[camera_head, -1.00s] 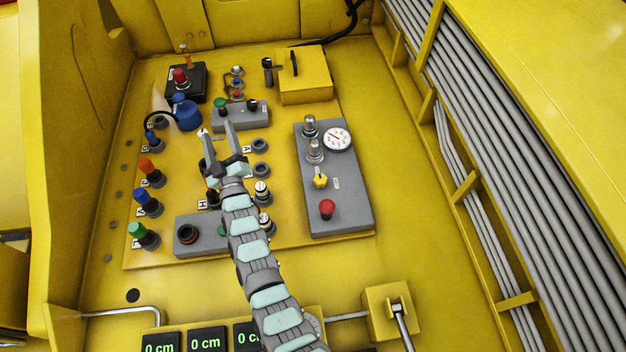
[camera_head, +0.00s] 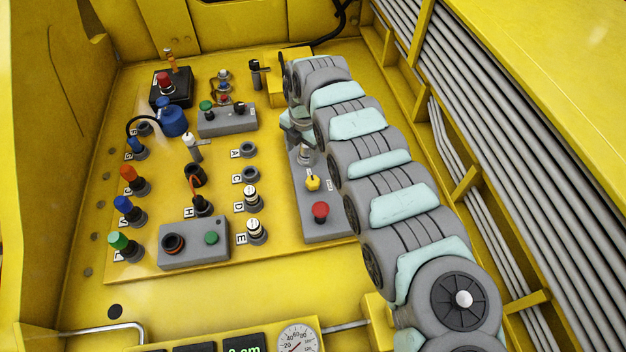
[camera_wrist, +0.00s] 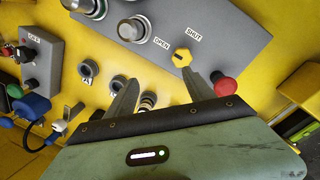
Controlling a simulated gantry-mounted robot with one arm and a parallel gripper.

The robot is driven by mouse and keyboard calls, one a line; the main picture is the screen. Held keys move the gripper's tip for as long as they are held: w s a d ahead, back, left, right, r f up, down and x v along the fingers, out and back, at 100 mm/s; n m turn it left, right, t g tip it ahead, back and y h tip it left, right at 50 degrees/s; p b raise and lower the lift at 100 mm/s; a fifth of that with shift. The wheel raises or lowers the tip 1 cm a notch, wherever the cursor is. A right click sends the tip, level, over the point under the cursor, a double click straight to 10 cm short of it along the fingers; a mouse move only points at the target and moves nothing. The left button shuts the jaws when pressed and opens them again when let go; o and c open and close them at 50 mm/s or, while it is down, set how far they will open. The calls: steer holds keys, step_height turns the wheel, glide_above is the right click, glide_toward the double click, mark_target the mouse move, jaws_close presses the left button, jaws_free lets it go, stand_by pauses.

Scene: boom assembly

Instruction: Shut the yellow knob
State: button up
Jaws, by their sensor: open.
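The yellow knob (camera_head: 313,183) sits on a grey panel (camera_head: 325,228), just above a red button. In the wrist view, the knob (camera_wrist: 181,57) lies slightly beyond the tip of my right-hand finger, near the labels OPEN (camera_wrist: 161,42) and SHUT (camera_wrist: 194,31). Its dark pointer mark appears to face the OPEN side. My gripper (camera_wrist: 160,78) is open and empty, its fingers apart over the panel's edge. No finger visibly grips the knob. In the head view, my arm hides much of the gripper and the panel's upper part.
A red button (camera_head: 320,211) sits close to the knob; it also shows in the wrist view (camera_wrist: 227,86). Silver-topped fittings (camera_wrist: 134,28) line the same panel. Sockets and black-and-white fittings (camera_head: 255,231) stand to the left. Grey pipes (camera_head: 530,130) run along the right wall.

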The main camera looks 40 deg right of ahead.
mark_target(313, 180)
steer(key=shift+n+g, duration=0.3)
steer(key=shift+g, duration=0.3)
steer(key=s+f, duration=0.1)
steer(key=f, duration=0.1)
steer(key=s+f, duration=0.1)
steer(key=f, duration=0.2)
steer(key=s+f, duration=0.1)
steer(key=f, duration=0.2)
steer(key=shift+s+d+f+p, duration=0.15)
steer(key=shift+s+d+p, duration=0.15)
steer(key=shift+p, duration=0.05)
steer(key=shift+d+f, duration=0.15)
steer(key=shift+f, duration=0.75)
steer(key=shift+c, duration=0.2)
jaws_close()
